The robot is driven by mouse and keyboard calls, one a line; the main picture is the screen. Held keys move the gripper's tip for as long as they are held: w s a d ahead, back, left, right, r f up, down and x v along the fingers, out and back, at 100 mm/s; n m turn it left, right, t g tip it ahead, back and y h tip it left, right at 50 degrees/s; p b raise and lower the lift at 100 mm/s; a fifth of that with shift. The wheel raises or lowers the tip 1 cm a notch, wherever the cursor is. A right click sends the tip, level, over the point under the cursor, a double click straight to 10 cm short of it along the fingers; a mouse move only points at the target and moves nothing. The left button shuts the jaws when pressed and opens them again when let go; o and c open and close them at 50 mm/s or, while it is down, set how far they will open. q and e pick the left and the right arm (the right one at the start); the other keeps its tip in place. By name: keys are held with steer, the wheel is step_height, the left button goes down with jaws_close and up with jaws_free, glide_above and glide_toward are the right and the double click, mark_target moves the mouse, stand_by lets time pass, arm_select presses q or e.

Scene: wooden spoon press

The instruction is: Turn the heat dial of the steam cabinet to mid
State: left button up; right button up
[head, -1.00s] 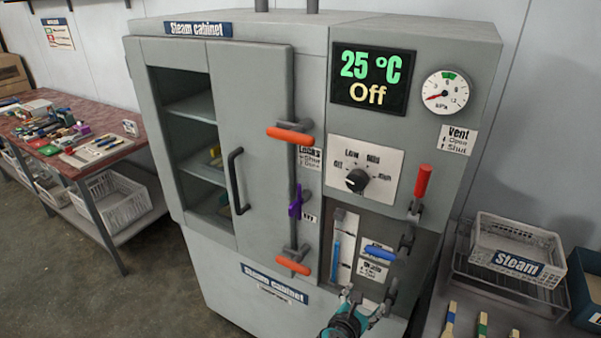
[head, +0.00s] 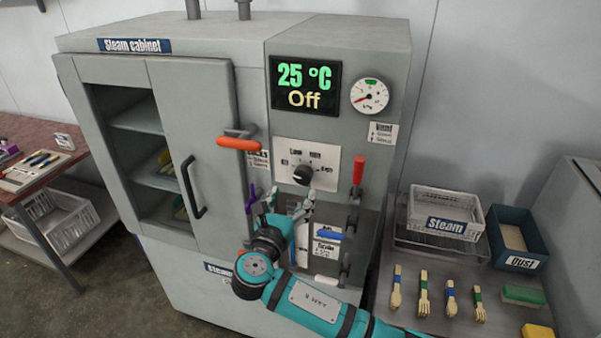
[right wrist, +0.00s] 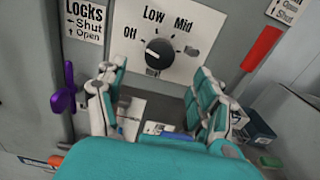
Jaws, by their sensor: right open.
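The steam cabinet's heat dial (head: 302,174) is a round black knob on a white plate marked Off, Low, Mid and High. In the right wrist view the dial (right wrist: 158,53) has its light pointer line turned to the upper left, towards Off. The display (head: 306,87) reads 25 °C and Off. My right gripper (head: 290,204) is open and empty, just below the dial in the head view. In the right wrist view its fingers (right wrist: 160,82) stand apart, on either side below the dial, without visible contact. My left gripper is out of view.
A red lever (head: 358,171) is right of the dial. A purple lever (head: 250,199) and orange door handle (head: 238,143) are to the left. A blue handle (head: 328,234) sits below. A Steam basket (head: 445,213) and wooden utensils are on the right table.

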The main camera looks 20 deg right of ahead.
mark_target(301, 179)
steer(key=p+x, duration=0.2)
steer(key=x, duration=0.6)
steer(key=shift+c, duration=0.3)
steer(key=c, duration=1.1)
steer(key=shift+c, duration=0.2)
steer(key=shift+f, duration=0.1)
